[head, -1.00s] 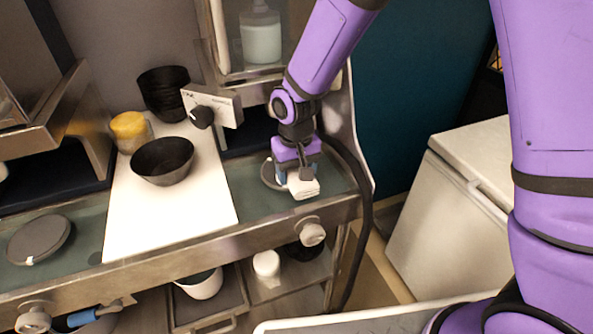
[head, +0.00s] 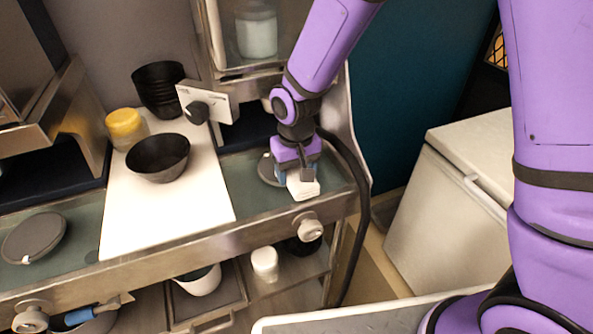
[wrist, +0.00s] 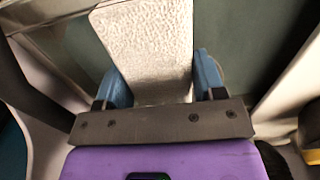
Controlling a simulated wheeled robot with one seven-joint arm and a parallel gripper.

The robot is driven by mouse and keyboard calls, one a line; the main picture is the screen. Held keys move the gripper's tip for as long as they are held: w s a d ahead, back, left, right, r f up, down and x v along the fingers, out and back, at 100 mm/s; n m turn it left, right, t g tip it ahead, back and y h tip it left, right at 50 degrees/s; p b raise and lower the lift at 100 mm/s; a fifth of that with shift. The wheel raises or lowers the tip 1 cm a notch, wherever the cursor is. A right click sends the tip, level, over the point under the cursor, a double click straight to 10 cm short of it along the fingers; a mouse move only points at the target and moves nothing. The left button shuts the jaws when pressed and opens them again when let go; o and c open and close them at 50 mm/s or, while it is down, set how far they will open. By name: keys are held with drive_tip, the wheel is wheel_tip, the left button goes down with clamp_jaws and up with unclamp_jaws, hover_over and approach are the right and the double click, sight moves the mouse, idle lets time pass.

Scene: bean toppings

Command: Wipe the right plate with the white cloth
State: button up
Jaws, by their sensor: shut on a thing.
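My gripper (head: 295,180) is shut on the white cloth (head: 304,187) at the right end of the counter. The wrist view shows the white textured cloth (wrist: 148,45) between the blue fingers of my gripper (wrist: 165,85). The right plate (head: 267,170), dark and round, lies on the green counter surface, mostly hidden behind my gripper and the cloth. I cannot tell whether the cloth touches it. Another dark round plate (head: 34,238) lies at the counter's left end.
A white board (head: 165,215) carries a black bowl (head: 158,158), stacked black bowls (head: 160,88) and a yellow-topped jar (head: 125,128). A metal box with a knob (head: 208,103) juts out behind. A metal rail (head: 200,254) edges the counter front. A white chest (head: 460,190) stands right.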

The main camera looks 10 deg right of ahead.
drive_tip(key=shift+w+a, duration=0.25)
drive_tip(key=shift+w, duration=0.6)
drive_tip(key=shift+w+r, duration=0.2)
drive_tip(key=shift+w, duration=0.2)
drive_tip(key=shift+s, duration=0.2)
drive_tip(key=shift+s+d+f, duration=0.15)
drive_tip(key=shift+s, duration=0.25)
drive_tip(key=shift+s+d, duration=0.15)
drive_tip(key=shift+s, duration=0.65)
drive_tip(key=shift+s, duration=0.1)
